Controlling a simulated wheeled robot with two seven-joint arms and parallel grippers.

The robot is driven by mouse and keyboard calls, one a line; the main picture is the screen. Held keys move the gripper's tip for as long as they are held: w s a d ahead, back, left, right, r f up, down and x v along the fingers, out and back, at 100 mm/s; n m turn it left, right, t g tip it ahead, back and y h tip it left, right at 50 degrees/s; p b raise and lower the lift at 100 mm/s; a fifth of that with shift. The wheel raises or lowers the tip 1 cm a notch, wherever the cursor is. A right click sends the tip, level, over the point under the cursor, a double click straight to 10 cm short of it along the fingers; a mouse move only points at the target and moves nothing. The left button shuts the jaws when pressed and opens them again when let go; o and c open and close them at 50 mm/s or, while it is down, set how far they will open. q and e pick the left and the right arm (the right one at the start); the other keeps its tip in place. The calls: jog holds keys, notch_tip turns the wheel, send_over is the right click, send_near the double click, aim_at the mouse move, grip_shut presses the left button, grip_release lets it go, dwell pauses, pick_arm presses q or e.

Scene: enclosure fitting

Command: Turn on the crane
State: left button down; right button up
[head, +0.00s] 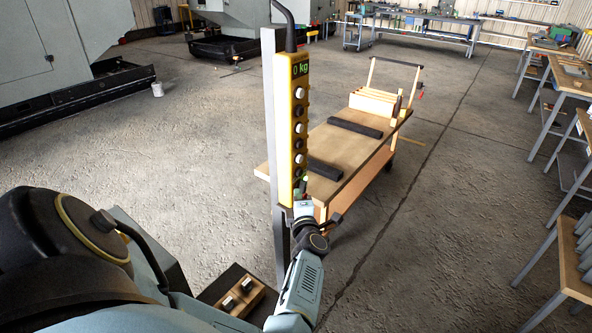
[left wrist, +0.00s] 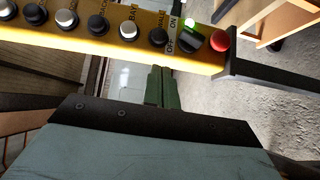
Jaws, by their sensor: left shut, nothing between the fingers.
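The yellow crane control pendant (head: 293,125) hangs upright beside a grey post, with a lit green "0 kg" display (head: 300,69) and a column of black and white buttons. In the left wrist view the pendant (left wrist: 75,45) crosses the top. Near its right end are an OFF/ON label (left wrist: 172,28), a dark rotary switch (left wrist: 191,41), a green spot beside it, and a red button (left wrist: 219,39). My left gripper (head: 303,187) is at the pendant's lower end. Its closed green fingers (left wrist: 163,88) point toward the switch area; contact cannot be told. My right gripper is out of view.
A wooden cart (head: 345,150) with black bars and a wooden crate stands behind the pendant. The grey post (head: 269,120) runs along the pendant's left side. A small wooden box (head: 240,291) is low in front. Workbenches (head: 560,75) line the right; open floor lies between.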

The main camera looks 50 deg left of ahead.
pick_arm(q)
jog(key=v, duration=0.2)
jog(key=r+v, duration=0.1)
jog(key=v, duration=0.2)
jog(key=shift+d, duration=0.2)
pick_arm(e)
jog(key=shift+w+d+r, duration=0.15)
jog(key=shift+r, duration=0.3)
pick_arm(q)
jog(key=shift+r, duration=0.1)
